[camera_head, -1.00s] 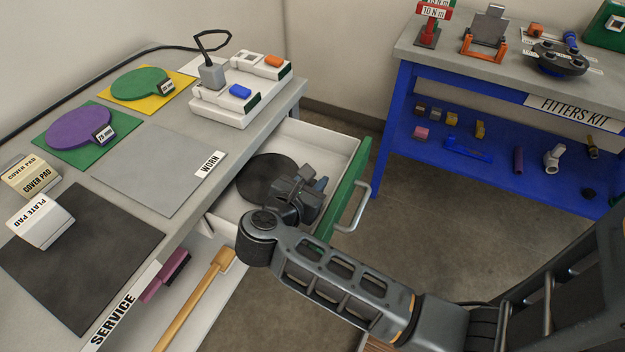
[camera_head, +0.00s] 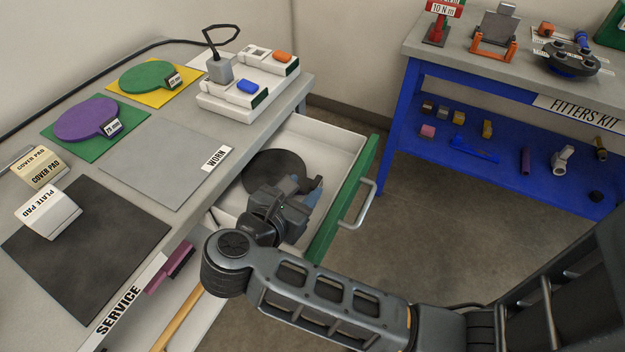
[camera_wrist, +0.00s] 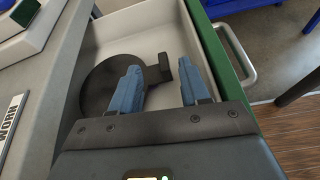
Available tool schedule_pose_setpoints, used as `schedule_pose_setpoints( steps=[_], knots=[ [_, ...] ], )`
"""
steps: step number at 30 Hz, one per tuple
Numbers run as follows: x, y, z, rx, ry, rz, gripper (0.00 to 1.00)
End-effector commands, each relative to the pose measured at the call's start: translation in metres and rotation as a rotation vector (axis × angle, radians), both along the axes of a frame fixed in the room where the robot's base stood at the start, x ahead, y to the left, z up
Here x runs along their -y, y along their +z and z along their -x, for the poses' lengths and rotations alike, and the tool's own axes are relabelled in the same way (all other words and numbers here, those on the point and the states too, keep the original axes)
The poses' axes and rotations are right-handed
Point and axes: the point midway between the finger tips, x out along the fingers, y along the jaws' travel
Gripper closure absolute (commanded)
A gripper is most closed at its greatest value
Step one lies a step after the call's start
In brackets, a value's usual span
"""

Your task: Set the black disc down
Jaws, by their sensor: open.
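The black disc (camera_head: 270,170) lies flat in the open white drawer (camera_head: 335,147). It also shows in the wrist view (camera_wrist: 105,92), with a short dark bar ending in an upright dark block (camera_wrist: 188,73) on its right side. My gripper (camera_wrist: 163,76) is open, its two blue fingers spread apart, holding nothing. The left finger overlaps the disc in the wrist view and the right finger is just below the block. In the head view my gripper (camera_head: 305,190) is at the disc's near right side and hides part of it. I cannot tell whether the fingers touch it.
The drawer has a green front (camera_head: 340,205) with a grey handle (camera_head: 358,204). On the bench above lie a bare grey mat marked WORN (camera_head: 155,160), a purple disc (camera_head: 87,120), a green disc (camera_head: 147,77) and a dark mat (camera_head: 85,240). A blue-framed bench (camera_head: 400,115) stands at right.

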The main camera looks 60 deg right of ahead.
Motion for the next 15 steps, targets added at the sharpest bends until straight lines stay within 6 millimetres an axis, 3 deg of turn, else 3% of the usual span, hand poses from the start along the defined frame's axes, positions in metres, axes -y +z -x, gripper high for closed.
schedule_pose_setpoints(
  steps=[6, 15],
  knots=[
    [-0.028, 0.011, 0.001, 0.0, 0.001, 0.0, 0.54],
    [-0.036, 0.015, 0.002, -0.002, 0.001, 0.001, 0.54]
  ],
)
